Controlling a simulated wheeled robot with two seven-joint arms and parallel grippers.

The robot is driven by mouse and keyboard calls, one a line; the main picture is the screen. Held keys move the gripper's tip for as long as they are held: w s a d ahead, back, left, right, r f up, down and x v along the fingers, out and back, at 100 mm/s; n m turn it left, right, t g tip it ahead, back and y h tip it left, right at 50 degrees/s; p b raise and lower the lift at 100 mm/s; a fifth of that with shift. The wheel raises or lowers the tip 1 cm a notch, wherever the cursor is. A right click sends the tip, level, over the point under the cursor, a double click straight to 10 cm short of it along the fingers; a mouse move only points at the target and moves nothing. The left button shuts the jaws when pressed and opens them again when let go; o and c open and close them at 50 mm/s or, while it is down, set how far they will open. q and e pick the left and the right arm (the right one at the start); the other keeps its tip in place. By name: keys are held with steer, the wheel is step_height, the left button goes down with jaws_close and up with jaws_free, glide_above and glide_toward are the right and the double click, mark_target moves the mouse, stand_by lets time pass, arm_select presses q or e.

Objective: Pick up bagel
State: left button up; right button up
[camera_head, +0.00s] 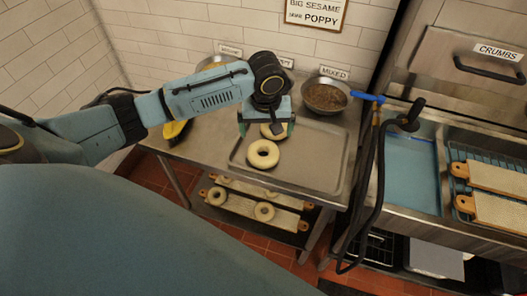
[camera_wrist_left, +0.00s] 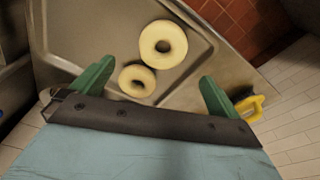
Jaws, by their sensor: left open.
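Two pale ring bagels lie on the steel tray (camera_head: 318,165). The nearer bagel (camera_head: 263,154) is fully in view in the head view, and the farther bagel (camera_head: 272,131) is partly hidden behind my left gripper (camera_head: 267,128). In the left wrist view one bagel (camera_wrist_left: 163,44) looks larger and the other bagel (camera_wrist_left: 137,81) sits closer to the space between the fingers. My left gripper (camera_wrist_left: 155,85) is open and empty, with its green fingers spread above the tray. My right gripper is not in view.
A metal bowl (camera_head: 325,95) labelled MIXED stands behind the tray. A yellow-handled item (camera_head: 176,130) lies left of the tray. A shelf below holds boards with bagels (camera_head: 264,211). A blue-handled hose (camera_head: 368,140) hangs beside the sink (camera_head: 411,165) at the right.

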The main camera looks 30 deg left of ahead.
mark_target(263, 151)
arm_select(q)
steer(key=f, duration=0.4)
steer(key=w+a+f, duration=0.1)
steer(key=f, duration=0.3)
steer(key=a+f+b, duration=0.1)
steer(key=f, duration=0.3)
steer(key=shift+w+f, duration=0.3)
steer(key=c, duration=0.7)
step_height(263, 151, up, 10)
steer(key=shift+r+p, duration=0.1)
steer(key=shift+p, duration=0.35)
